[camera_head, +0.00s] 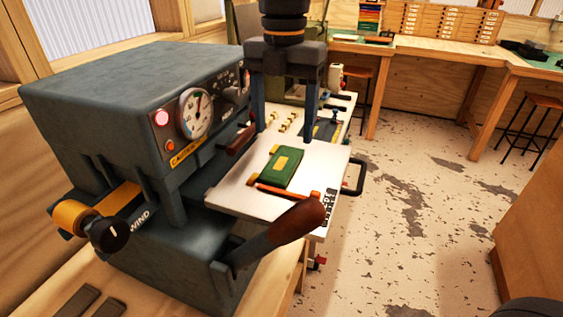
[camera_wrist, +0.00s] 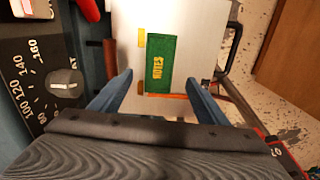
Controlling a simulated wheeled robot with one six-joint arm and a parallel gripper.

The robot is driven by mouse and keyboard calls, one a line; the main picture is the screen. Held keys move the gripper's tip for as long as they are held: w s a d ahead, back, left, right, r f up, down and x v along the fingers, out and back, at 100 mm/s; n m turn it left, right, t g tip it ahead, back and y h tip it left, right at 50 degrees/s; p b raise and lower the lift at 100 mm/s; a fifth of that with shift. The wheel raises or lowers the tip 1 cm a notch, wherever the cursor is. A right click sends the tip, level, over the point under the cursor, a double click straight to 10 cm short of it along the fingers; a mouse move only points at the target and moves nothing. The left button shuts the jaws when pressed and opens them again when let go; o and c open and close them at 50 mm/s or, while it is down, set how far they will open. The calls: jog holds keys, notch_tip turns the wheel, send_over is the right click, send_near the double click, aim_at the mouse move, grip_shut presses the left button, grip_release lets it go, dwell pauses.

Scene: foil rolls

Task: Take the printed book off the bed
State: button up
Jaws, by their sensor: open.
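The printed book (camera_head: 277,170) is green with a gold block on its cover. It lies flat on the pale bed (camera_head: 232,195) of the dark grey press. In the wrist view the book (camera_wrist: 161,66) shows gold lettering reading NOTES, and the bed (camera_wrist: 197,20) shows around it. My gripper (camera_head: 284,135) is open, pointing down above the bed, its blue fingers apart and empty. In the wrist view my gripper (camera_wrist: 158,92) has one finger to each side of the book's near end, not visibly touching it.
The dark grey press (camera_head: 110,90), with a dial and a lit red lamp, stands left of the bed. A lever with a brown handle (camera_head: 297,222) rises in front of the bed. Small gold pieces (camera_head: 288,121) lie behind. Speckled floor (camera_head: 410,200) is open to the right.

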aim_at(283, 163)
jog(key=shift+a, duration=0.15)
notch_tip(283, 163, down, 2)
jog(key=shift+a+f+n+p, duration=0.1)
jog(key=shift+f+n+p, duration=0.1)
jog(key=shift+n+p, duration=0.15)
jog(key=shift+d+f+p, duration=0.2)
jog(key=shift+f+p, duration=0.8)
jog(key=shift+f, duration=1.55)
jog(key=c, duration=1.2)
